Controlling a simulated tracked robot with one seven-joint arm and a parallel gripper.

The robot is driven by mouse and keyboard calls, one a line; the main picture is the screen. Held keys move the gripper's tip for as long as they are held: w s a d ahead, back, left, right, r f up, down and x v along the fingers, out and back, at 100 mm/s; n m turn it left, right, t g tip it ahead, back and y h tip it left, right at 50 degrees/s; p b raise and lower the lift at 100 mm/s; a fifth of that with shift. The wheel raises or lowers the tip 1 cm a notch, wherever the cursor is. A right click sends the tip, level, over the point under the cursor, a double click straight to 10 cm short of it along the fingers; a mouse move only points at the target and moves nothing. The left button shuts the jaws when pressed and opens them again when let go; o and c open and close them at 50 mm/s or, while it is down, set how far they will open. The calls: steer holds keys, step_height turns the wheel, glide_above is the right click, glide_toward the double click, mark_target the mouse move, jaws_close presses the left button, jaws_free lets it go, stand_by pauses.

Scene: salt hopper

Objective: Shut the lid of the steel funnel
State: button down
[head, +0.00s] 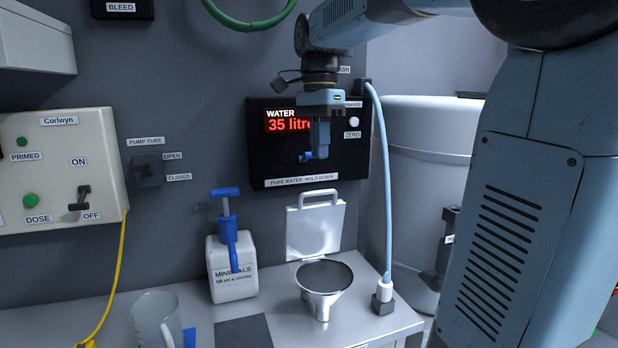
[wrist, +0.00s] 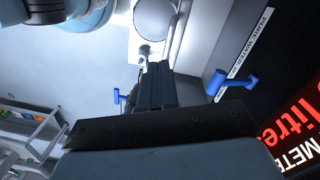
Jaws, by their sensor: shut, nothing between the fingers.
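The steel funnel (head: 322,304) stands on the worktop with its round mouth open. Its square steel lid (head: 315,232) stands up at the back of the funnel, hinged at its lower edge, with a loop handle (head: 318,193) on top. My gripper (head: 322,156) is shut and empty, pointing down above the lid, in front of the water meter. In the wrist view my shut fingers (wrist: 160,72) point towards a round grey shape, likely the funnel mouth (wrist: 153,18).
The water meter (head: 345,165) reads 35 litres and has a blue lever (head: 305,157). A minerals jug (head: 232,268) with a blue pump (head: 229,230) stands left of the funnel. A pale blue hose (head: 385,190) rises right of it. A clear pitcher (head: 157,322) stands front left.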

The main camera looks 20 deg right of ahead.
steer(key=w+r+m+g, duration=0.2)
steer(key=w+m, duration=0.2)
steer(key=w, duration=0.1)
steer(key=x, duration=1)
steer(key=shift+w, duration=0.25)
steer(key=shift+a, duration=0.1)
